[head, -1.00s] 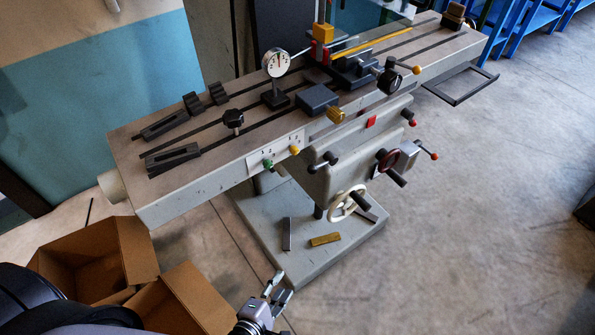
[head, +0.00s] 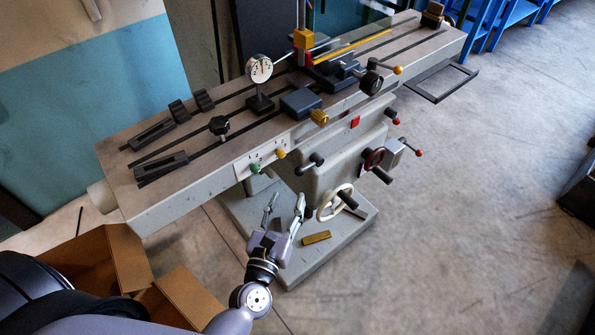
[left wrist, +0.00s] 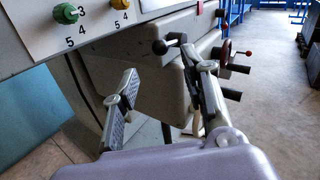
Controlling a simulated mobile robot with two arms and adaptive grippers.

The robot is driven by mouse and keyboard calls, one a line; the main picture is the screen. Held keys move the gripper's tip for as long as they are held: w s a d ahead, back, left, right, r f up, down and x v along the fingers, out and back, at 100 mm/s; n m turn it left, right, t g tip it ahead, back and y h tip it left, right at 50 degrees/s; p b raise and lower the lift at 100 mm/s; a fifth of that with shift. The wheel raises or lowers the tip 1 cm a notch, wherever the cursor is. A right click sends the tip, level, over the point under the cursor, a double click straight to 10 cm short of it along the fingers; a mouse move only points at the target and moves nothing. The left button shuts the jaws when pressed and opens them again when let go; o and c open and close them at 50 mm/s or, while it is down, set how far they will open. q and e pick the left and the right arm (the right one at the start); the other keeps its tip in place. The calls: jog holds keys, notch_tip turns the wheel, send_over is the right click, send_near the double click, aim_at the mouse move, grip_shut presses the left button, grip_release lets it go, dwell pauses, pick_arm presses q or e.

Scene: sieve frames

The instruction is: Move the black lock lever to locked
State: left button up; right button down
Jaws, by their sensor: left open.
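The black lock lever (head: 310,163) is a short dark lever with a ball end on the grey front of the machine, below the table edge. It also shows in the left wrist view (left wrist: 167,44), just beyond my fingertips. My left gripper (head: 285,204) is open and empty, below and a little left of the lever in the head view. In the left wrist view its two fingers (left wrist: 158,66) stand wide apart, and the right one overlaps part of the lever. I see no contact. My right gripper is not in view.
Green (head: 255,168) and yellow (head: 281,154) knobs sit on the panel left of the lever. A cream handwheel (head: 335,203) and a red-rimmed wheel (head: 373,160) stick out to the right. Cardboard boxes (head: 128,257) lie lower left. Open floor lies to the right.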

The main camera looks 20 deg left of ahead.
aim_at(297, 175)
pick_arm(q)
jog(key=w+p, duration=0.1)
jog(key=w, duration=0.7)
jog(key=shift+w, duration=0.4)
jog(key=shift+c, duration=0.5)
grip_shut()
jog(key=shift+a, duration=0.1)
